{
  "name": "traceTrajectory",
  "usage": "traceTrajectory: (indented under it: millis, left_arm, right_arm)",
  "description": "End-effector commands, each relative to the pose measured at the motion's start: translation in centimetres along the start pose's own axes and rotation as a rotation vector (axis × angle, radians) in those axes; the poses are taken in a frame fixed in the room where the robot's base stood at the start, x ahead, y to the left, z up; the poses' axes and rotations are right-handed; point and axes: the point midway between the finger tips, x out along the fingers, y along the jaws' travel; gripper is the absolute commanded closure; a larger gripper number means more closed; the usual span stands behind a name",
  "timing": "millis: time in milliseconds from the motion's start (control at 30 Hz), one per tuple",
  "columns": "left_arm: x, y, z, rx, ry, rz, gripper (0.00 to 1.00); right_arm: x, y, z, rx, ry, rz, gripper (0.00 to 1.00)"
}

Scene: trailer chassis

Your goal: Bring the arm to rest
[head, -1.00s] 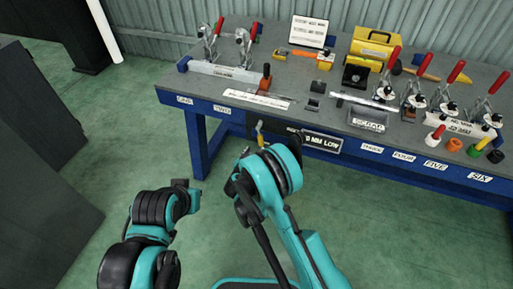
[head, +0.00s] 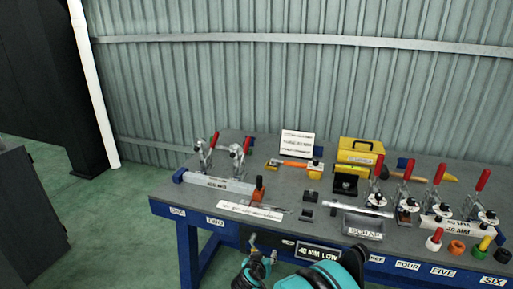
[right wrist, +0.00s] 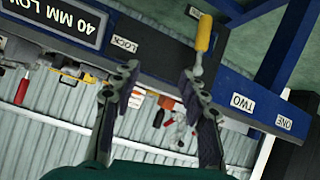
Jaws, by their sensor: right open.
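My right gripper (head: 257,268) is at the bottom of the head view, in front of the workbench's (head: 190,215) front edge. In the right wrist view my right gripper (right wrist: 160,72) has its two dark fingers spread, with nothing held between them. A lever with a yellow handle (right wrist: 204,33) sits by the tip of the right-hand finger there, near a "LOCK" label (right wrist: 124,44). I cannot tell whether finger and lever touch. Part of my teal arm shows at the bottom of the head view. My left gripper is not in view.
The bench carries toggle clamps with red handles (head: 438,172), a long grey bar (head: 215,182), a yellow box (head: 360,150), a scrap tray (head: 363,229) and coloured pieces (head: 456,248). A corrugated wall (head: 250,80) stands behind. Green floor (head: 120,225) is clear at left.

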Motion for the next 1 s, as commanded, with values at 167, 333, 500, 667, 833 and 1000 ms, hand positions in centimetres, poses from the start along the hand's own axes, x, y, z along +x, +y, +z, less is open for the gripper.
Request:
traceTrajectory:
  millis: [167,333,500,667,833,1000]
  left_arm:
    - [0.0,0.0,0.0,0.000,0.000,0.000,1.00]
    - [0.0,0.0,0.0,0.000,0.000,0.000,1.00]
    - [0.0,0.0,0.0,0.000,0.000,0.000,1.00]
    - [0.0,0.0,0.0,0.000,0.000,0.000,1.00]
    - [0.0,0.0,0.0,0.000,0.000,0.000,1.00]
    - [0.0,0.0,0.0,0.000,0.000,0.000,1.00]
  right_arm:
    - [-4.5,6.3,-2.5,-0.004,-0.101,-0.008,0.56]
    - [-9.5,11.6,-2.9,-0.006,-0.186,-0.035,0.56]
    - [-14.9,16.1,-1.7,-0.004,-0.257,-0.075,0.56]
    - [-19.9,19.1,0.7,0.004,-0.309,-0.125,0.56]
    - [-24.5,21.0,3.9,0.014,-0.345,-0.182,0.56]
    - [-27.2,21.6,6.4,0.021,-0.359,-0.224,0.56]
